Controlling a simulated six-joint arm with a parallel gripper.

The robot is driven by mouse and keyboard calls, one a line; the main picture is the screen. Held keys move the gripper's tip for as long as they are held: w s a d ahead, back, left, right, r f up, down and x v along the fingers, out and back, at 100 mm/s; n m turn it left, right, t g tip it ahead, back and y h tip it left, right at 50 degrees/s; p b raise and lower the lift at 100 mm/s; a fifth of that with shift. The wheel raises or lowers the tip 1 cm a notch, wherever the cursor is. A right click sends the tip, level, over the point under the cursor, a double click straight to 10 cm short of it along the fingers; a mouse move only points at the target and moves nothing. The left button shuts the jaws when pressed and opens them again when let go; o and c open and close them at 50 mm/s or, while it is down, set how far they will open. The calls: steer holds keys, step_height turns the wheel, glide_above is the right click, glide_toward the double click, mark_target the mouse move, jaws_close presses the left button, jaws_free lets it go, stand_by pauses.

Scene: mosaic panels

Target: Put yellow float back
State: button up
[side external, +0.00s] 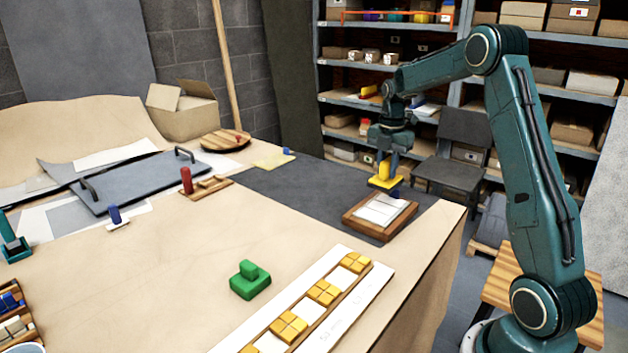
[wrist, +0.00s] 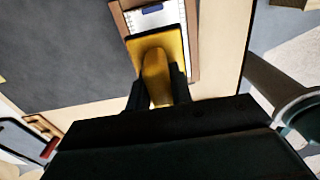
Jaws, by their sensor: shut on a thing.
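The yellow float (side external: 384,181) has a flat square plate and an upright yellow handle. My gripper (side external: 389,163) is shut on the handle and holds the float plate-down over the far part of a wooden-framed tray with white tiles (side external: 360,227). In the wrist view the float (wrist: 156,62) sits between the two dark fingers of my gripper (wrist: 158,92), its plate covering part of the tray (wrist: 125,22).
A green float (side external: 250,281) stands on the table near a white strip with yellow tile groups (side external: 289,327). A red-handled tool (side external: 187,181) stands on a wooden piece. The dark grey mat (side external: 310,190) has free room.

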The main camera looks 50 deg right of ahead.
steer(key=shift+w+r, duration=0.25)
steer(key=shift+w, duration=0.4)
steer(key=w+a+r, duration=0.4)
steer(key=w, duration=0.4)
steer(key=w+a+r, duration=0.3)
steer(key=w+r, duration=0.2)
steer(key=w, duration=0.3)
steer(key=shift+w+a+r, duration=0.2)
steer(key=shift+a, duration=0.2)
steer(key=shift+f, duration=0.15)
step_height(320, 180, down, 15)
steer(key=shift+f, duration=0.2)
stand_by(0.5)
steer(key=shift+f, duration=2.15)
